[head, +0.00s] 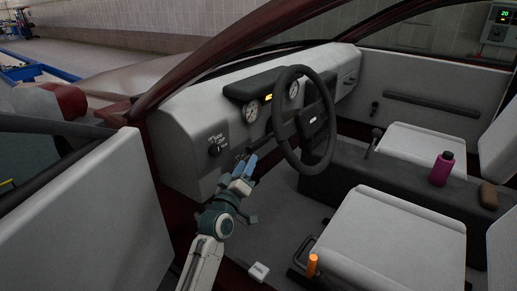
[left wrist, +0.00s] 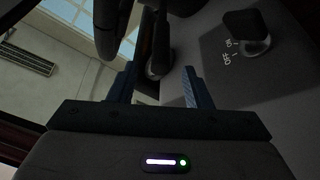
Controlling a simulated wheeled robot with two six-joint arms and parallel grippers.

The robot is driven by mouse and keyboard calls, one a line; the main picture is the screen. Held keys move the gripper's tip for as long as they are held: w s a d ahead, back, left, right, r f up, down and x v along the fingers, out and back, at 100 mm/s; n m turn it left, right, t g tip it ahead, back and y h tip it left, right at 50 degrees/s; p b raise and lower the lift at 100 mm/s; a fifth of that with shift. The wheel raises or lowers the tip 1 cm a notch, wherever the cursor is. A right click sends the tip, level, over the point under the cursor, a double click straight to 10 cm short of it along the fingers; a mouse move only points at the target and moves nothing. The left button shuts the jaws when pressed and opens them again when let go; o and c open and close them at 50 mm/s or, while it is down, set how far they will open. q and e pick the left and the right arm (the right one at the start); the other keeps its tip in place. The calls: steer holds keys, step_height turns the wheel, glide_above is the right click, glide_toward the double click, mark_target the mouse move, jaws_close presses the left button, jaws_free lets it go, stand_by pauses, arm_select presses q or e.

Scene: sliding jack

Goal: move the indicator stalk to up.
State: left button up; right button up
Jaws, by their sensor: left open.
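The indicator stalk (left wrist: 158,45) is a dark rod with a rounded end. In the left wrist view it lies between the two blue fingers of my left gripper (left wrist: 158,90), nearer the view's top. The fingers are apart, with a gap on both sides of the stalk, so it is not gripped. In the head view my left gripper (head: 245,168) is at the dashboard, left of the steering wheel (head: 279,120). My right gripper is not in view.
A black rotary knob (head: 214,150) with white marks sits on the dashboard left of my gripper; it also shows in the left wrist view (left wrist: 250,28). The wheel rim is close on the right. The seat (head: 385,240) and door panel (head: 85,215) flank my arm.

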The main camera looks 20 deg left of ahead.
mark_target(255, 146)
arm_select(q)
steer(key=x, duration=0.7)
steer(key=shift+w+b, duration=0.1)
steer(key=shift+b, duration=0.2)
steer(key=shift+w+r, duration=0.1)
steer(key=shift+w, duration=0.4)
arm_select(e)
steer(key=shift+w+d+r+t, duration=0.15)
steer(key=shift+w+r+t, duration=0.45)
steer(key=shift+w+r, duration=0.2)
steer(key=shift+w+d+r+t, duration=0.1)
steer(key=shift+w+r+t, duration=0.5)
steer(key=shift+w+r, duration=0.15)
arm_select(q)
jaws_close()
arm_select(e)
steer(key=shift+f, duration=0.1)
